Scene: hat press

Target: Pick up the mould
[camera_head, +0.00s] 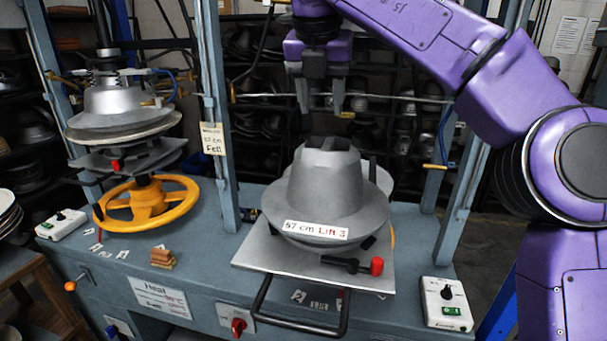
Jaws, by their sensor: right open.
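The mould (325,187) is a grey, hat-shaped metal block with a wide brim and an open, notched top. It sits upright on a flat metal plate (270,261) of the press, and a white label on its front reads "57 cm Lift 3". My right gripper (319,108) hangs above the mould with its fingers pointing down. It is open and empty, with a clear gap between its fingertips and the mould's top. My left gripper is not in view.
A black handle with a red knob (376,266) lies in front of the mould. Blue press posts (222,140) stand on both sides. A second press with a yellow wheel (148,203) is at the left. A control box (446,304) sits at the right front.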

